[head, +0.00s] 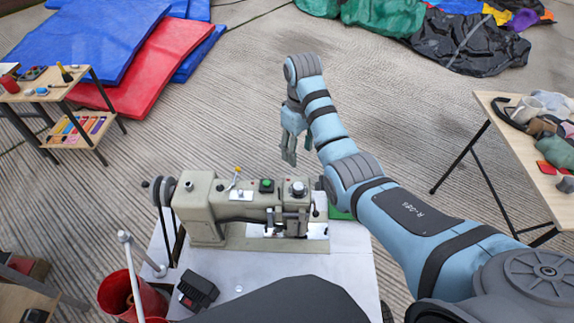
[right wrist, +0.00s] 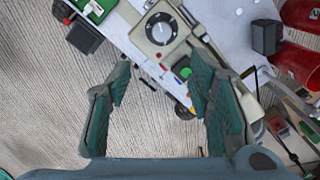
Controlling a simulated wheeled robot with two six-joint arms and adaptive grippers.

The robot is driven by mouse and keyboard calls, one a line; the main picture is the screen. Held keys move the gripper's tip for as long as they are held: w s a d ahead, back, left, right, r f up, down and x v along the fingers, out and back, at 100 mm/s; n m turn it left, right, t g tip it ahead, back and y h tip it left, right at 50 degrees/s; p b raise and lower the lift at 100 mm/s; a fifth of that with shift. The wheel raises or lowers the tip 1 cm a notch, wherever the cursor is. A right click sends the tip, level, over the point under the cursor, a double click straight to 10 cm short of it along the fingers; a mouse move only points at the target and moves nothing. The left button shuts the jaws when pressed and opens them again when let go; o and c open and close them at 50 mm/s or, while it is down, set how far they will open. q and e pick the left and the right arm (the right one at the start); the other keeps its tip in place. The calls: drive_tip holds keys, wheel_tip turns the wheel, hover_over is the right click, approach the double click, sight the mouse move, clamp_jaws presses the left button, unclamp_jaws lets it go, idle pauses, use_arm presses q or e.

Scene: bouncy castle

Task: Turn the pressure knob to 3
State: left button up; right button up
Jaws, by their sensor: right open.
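My right gripper (head: 289,157) hangs in the air beyond the machine, apart from the knob. In the right wrist view its two fingers (right wrist: 160,82) are spread and empty, with the knob above the gap between their tips. My left gripper is not in view.
A green button (head: 266,185) and a yellow-tipped lever sit left of the knob on the machine. The white table (head: 345,265) carries the machine and a black box (head: 197,291). A red bucket (head: 122,294) stands left. Side tables flank the open floor.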

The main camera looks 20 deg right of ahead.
drive_tip(key=b, duration=0.3)
hover_over(299, 186)
drive_tip(key=f, duration=0.8)
drive_tip(key=shift+s+f, duration=0.15)
drive_tip(key=shift+s, duration=0.2)
drive_tip(key=f+b, duration=0.1)
drive_tip(key=f, duration=0.1)
drive_tip(key=w+f, duration=0.1)
drive_tip(key=f, duration=0.2)
drive_tip(key=shift+w+f+b, duration=0.15)
drive_tip(key=shift+f+b, duration=0.15)
drive_tip(key=shift+b, duration=0.05)
drive_tip(key=shift+f, duration=0.1)
drive_tip(key=shift+s+r, duration=0.2)
drive_tip(key=shift+s, duration=0.1)
drive_tip(key=shift+c, duration=0.7)
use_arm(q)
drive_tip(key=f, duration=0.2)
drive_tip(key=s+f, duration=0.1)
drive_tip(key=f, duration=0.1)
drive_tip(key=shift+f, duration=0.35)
use_arm(e)
drive_tip(key=shift+w, duration=0.1)
clamp_jaws()
